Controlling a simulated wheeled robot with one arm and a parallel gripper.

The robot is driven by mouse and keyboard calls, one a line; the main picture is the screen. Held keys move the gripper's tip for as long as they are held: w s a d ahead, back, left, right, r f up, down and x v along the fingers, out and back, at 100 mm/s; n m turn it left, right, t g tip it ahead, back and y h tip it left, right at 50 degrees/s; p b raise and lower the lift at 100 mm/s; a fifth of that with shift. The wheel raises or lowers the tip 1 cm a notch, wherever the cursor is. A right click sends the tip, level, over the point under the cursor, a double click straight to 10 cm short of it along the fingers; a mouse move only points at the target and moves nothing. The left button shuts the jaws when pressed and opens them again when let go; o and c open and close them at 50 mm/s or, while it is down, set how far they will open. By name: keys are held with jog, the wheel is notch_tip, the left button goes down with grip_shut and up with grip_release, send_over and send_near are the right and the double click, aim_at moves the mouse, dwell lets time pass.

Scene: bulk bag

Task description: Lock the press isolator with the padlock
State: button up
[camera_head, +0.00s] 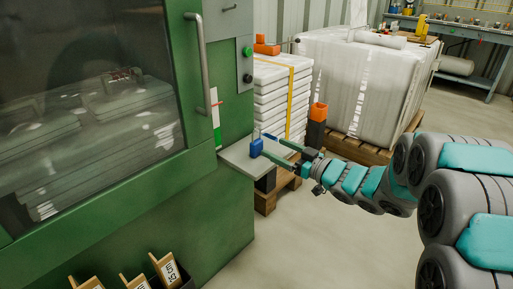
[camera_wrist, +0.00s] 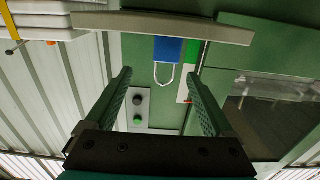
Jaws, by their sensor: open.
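The blue padlock (camera_head: 256,147) stands on a small grey shelf (camera_head: 238,160) on the front of the green press (camera_head: 205,215). My gripper (camera_head: 270,146) is open and empty, with its fingertips close to the padlock. In the wrist view, the padlock (camera_wrist: 168,50) shows its blue body and pale shackle beyond and between my open fingers (camera_wrist: 159,78). I cannot tell if a finger touches it. A grey control box (camera_head: 246,65) with buttons is on the press. A white and green strip with a red pointer (camera_head: 217,104) is beside the door. I cannot tell which part is the isolator.
The press door has a long vertical handle (camera_head: 202,65) left of the shelf. White stacked sacks (camera_head: 280,95) and a wrapped pallet load (camera_head: 350,80) stand behind my gripper. An orange-topped post (camera_head: 318,112) is close to my wrist. Wooden-handled items (camera_head: 133,282) sit low in front. The floor at centre is clear.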

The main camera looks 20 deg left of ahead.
aim_at(259, 143)
jog(key=shift+w+a+r, duration=0.1)
jog(key=shift+w+a, duration=0.05)
jog(key=shift+a, duration=0.75)
jog(key=shift+s+f+x, duration=0.15)
jog(key=shift+x, duration=1.35)
jog(key=shift+s+f+x, duration=0.1)
jog(key=shift+f+x, duration=0.05)
jog(key=shift+x, duration=1.35)
jog(key=shift+a, duration=0.1)
grip_shut()
